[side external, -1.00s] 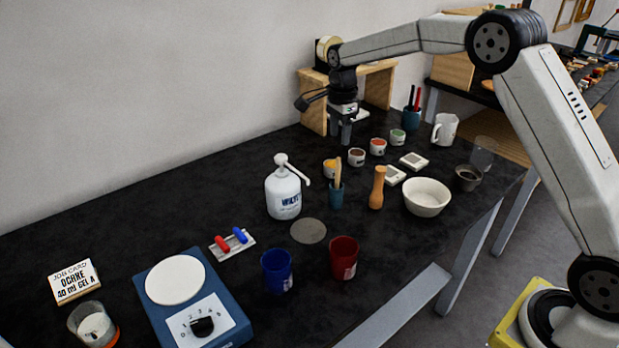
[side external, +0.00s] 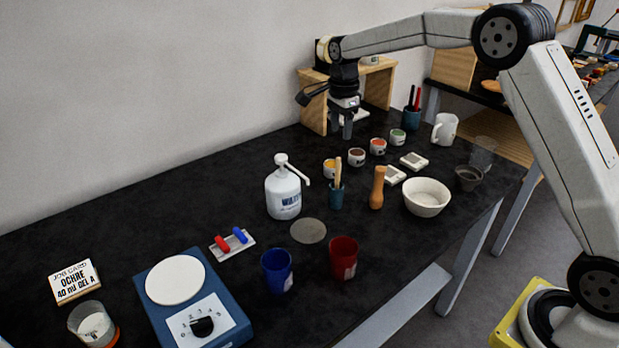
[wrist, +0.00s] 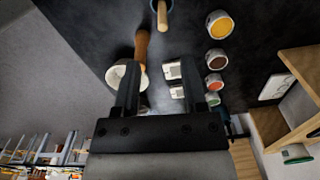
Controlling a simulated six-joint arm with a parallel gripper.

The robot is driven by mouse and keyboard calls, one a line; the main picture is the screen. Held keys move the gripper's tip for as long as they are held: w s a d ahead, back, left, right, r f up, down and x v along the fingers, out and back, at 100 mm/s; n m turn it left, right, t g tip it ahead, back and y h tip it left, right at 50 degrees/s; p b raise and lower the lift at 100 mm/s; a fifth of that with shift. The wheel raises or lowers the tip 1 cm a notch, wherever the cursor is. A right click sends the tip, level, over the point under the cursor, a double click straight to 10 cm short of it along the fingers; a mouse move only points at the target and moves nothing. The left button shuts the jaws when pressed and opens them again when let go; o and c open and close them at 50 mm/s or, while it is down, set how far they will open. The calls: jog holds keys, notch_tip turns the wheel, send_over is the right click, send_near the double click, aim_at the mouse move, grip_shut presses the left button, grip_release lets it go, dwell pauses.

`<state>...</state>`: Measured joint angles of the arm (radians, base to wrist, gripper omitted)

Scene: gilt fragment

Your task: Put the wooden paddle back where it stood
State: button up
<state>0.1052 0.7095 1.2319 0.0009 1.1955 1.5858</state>
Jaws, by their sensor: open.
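The wooden paddle (side external: 338,170) stands upright, leaning slightly, in a small teal cup (side external: 336,197) on the dark table, right of the white pump bottle. In the wrist view, the paddle (wrist: 161,14) is at the top edge, its end pointing toward my camera. My gripper (side external: 347,129) is in the air in front of the wooden shelf, apart from the paddle and farther back. In the wrist view, my gripper (wrist: 160,72) has its fingers spread with nothing between them.
Around the cup are the white pump bottle (side external: 284,195), a wooden pestle-like piece (side external: 377,188), a white bowl (side external: 426,197) and several small paint pots (side external: 357,157). The wooden shelf (side external: 313,105) stands behind my gripper. Bare table lies left of the bottle.

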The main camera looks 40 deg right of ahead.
jog(key=s+a+f+n+t, duration=0.1)
jog(key=s+a+f+n, duration=0.1)
jog(key=s+n, duration=0.4)
jog(key=s+a+f+n, duration=0.2)
jog(key=s+n, duration=0.5)
jog(key=s, duration=0.5)
jog(key=s+a+f+n+t, duration=0.1)
jog(key=s+a+f+n, duration=0.1)
jog(key=s+n, duration=0.4)
jog(key=s+f, duration=0.1)
jog(key=s, duration=0.2)
jog(key=shift+s+f+t, duration=0.2)
jog(key=shift+s+t, duration=0.05)
jog(key=shift+t, duration=0.05)
